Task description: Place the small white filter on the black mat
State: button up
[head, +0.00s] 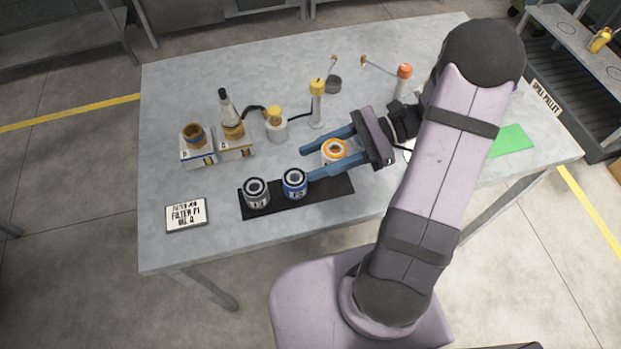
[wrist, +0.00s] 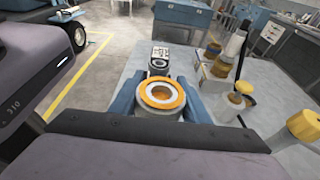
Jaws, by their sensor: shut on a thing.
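The small white filter (head: 335,151) has an orange ring on top, and it also shows in the wrist view (wrist: 163,96). My gripper (head: 318,157) is shut on it, with one blue finger on each side. The filter is upright, just behind the black mat (head: 334,191) in the head view. I cannot tell whether its base touches the table. A grey filter (head: 256,192) and a blue filter (head: 294,184) stand side by side on the mat's left and middle. The right part of the mat is bare, partly below my lower finger.
A filter job card (head: 186,215) lies left of the mat. Behind stand an open container (head: 194,138), a bottle (head: 228,108), a yellow-topped jar (head: 275,123) and a yellow-capped post (head: 317,104). A green sheet (head: 511,140) lies at the right.

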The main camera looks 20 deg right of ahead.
aim_at(317, 186)
jog(key=shift+f, duration=3.7)
jog(key=o, duration=1.2)
jog(key=shift+f, duration=0.1)
jog(key=b+v, duration=0.2)
jog(key=v, duration=1)
